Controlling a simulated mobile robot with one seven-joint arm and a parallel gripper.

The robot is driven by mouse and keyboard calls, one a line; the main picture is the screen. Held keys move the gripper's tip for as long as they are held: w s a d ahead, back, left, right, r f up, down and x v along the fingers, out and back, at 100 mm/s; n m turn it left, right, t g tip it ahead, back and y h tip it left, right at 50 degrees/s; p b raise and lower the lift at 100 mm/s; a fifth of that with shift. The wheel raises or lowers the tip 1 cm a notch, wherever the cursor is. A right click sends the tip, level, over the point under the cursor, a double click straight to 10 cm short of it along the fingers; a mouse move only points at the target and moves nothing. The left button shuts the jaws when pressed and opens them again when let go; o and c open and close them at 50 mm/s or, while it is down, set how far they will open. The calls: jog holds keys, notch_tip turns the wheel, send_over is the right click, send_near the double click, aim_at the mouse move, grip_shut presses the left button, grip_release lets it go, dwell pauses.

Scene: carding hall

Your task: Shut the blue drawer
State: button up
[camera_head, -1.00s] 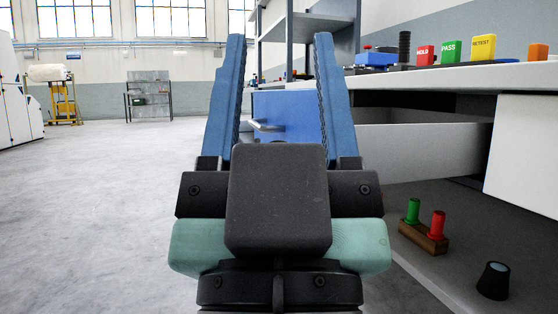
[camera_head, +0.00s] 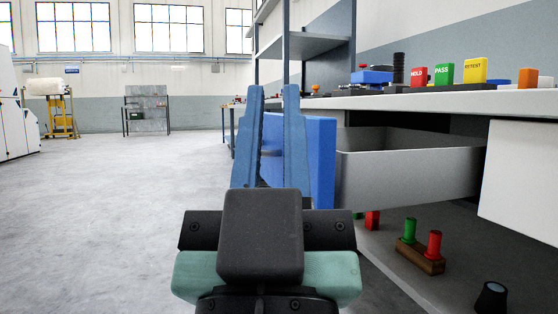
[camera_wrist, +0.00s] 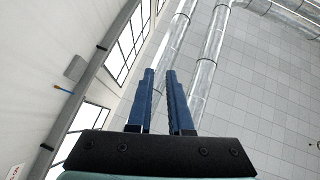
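The blue drawer stands open under the workbench. Its blue front (camera_head: 318,165) faces left and its grey side wall (camera_head: 410,178) reaches back toward the bench. A bar handle (camera_head: 270,152) on the front shows through the gap between my fingers, partly hidden by them. My gripper (camera_head: 274,90) points up in front of the drawer front and covers its left part. Its two blue fingers are a narrow gap apart with nothing seen held. In the wrist view the fingers (camera_wrist: 160,72) show the same narrow gap, with only ceiling and wall beyond.
The bench top (camera_head: 430,100) carries red, green and yellow blocks. A wooden stand (camera_head: 420,258) with green and red pegs and a dark cup (camera_head: 491,297) sit on the lower shelf. The floor (camera_head: 100,220) on the left is clear.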

jog(key=w+p, duration=0.1)
jog(key=w+g+p, duration=0.1)
jog(key=w+p, duration=0.1)
jog(key=w+a+g+h+p, duration=0.1)
jog(key=w+p, duration=0.1)
jog(key=shift+w, duration=0.15)
grip_shut()
jog(key=w+a+f+n+g+h+p, duration=0.35)
jog(key=w+f+g+p, duration=0.3)
jog(key=p, duration=0.85)
jog(key=s+a+f+n+g+h+p, duration=0.15)
jog(key=s+n+p, duration=0.35)
jog(key=p, duration=0.6)
jog(key=s+a+n+g+h+p, duration=0.1)
jog(key=s+n+h+p, duration=0.25)
jog(key=s+p, duration=0.5)
jog(key=d+x, duration=0.1)
jog(key=x, duration=1.3)
jog(key=shift+d+f+y, duration=0.35)
jog(key=shift+f+y, duration=0.1)
jog(key=shift+f, duration=0.05)
jog(key=shift+d, duration=0.1)
